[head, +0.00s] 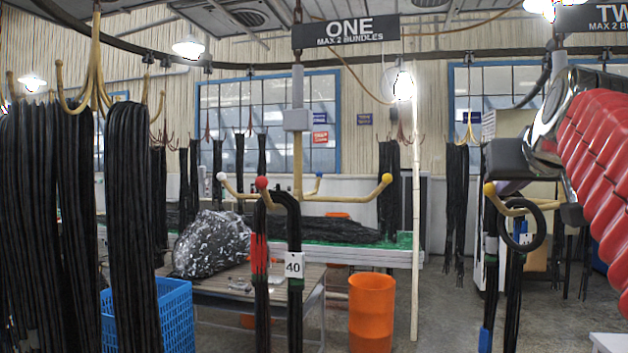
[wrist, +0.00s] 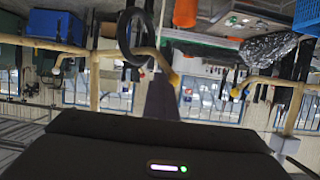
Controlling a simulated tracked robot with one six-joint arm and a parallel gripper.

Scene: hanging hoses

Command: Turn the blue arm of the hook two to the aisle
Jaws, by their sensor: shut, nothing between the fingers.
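Hook two is partly in view at the right of the head view, under its cut-off sign (head: 598,17). Its yellow-tipped arm (head: 490,188) carries a black hose loop (head: 522,228). My gripper (head: 508,160) is a dark block in front of it, hiding much of the hook. In the wrist view, which looks upside down, my gripper (wrist: 162,88) is shut and empty. Hook two's arms (wrist: 118,54) cross behind it, with the yellow tip (wrist: 174,78) close beside the fingers. I cannot make out the blue arm's tip for certain. I see no clear contact.
Hanging hose bundles (head: 130,220) fill the left. An orange bin (head: 371,310) and a pale post (head: 415,200) stand mid-right.

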